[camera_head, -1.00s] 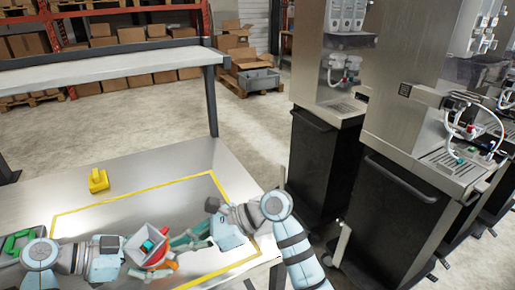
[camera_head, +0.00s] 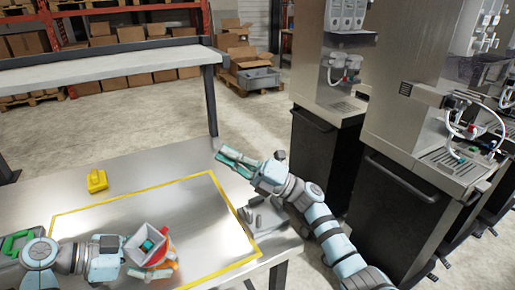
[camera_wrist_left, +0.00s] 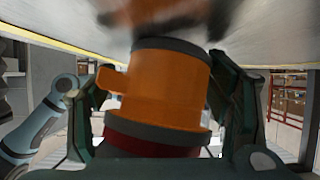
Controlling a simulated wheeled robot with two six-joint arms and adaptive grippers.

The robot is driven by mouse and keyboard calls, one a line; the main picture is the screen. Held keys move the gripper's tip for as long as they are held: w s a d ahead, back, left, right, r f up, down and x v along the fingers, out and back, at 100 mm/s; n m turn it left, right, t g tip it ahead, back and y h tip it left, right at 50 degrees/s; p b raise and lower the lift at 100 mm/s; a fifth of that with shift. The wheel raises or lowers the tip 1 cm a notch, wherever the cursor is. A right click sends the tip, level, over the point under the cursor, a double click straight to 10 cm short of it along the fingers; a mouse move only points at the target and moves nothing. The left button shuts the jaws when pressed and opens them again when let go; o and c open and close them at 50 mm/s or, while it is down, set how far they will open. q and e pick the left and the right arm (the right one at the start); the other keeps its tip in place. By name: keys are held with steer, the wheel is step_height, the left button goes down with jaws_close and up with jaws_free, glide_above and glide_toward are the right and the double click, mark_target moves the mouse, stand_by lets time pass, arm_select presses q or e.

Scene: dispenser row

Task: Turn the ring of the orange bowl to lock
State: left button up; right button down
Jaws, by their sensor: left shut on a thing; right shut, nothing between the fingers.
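A pale square hopper (camera_head: 146,240) with a teal piece inside shows at the bowl, beside a red part (camera_head: 168,250). In the left wrist view the orange body (camera_wrist_left: 168,85) has a side lug, and a dark red ring (camera_wrist_left: 150,138) lies below a grey band. Fingers stand on both sides of it. Whether the ring is locked cannot be told. My right gripper (camera_head: 232,162) is shut and empty over the table's right side, apart from the bowl.
A yellow block (camera_head: 97,182) stands on the table (camera_head: 130,190) beyond the yellow tape outline. A grey fixture (camera_head: 265,218) is at the table's right corner. Green pieces (camera_head: 17,242) lie at the left edge. Dispensers (camera_head: 415,110) stand to the right. The taped middle is mostly clear.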

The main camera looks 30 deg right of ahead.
arm_select(q)
steer(key=o, duration=1)
arm_select(e)
steer(key=w+d+f+m+t+h, duration=0.2)
steer(key=d+m+t+h, duration=0.2)
steer(key=m, duration=0.4)
steer(key=w+d+f+m+t+h, duration=0.2)
steer(key=w+d+m+t+h, duration=0.1)
steer(key=d+m+h, duration=0.3)
steer(key=m+t+h, duration=0.1)
steer(key=m, duration=0.1)
steer(key=shift+w+d+f+m, duration=0.2)
steer(key=shift+w+m, duration=0.1)
steer(key=shift+m, duration=0.1)
steer(key=shift+r, duration=0.1)
arm_select(q)
steer(key=v, duration=1.2)
steer(key=shift+a, duration=0.1)
steer(key=shift+f, duration=0.1)
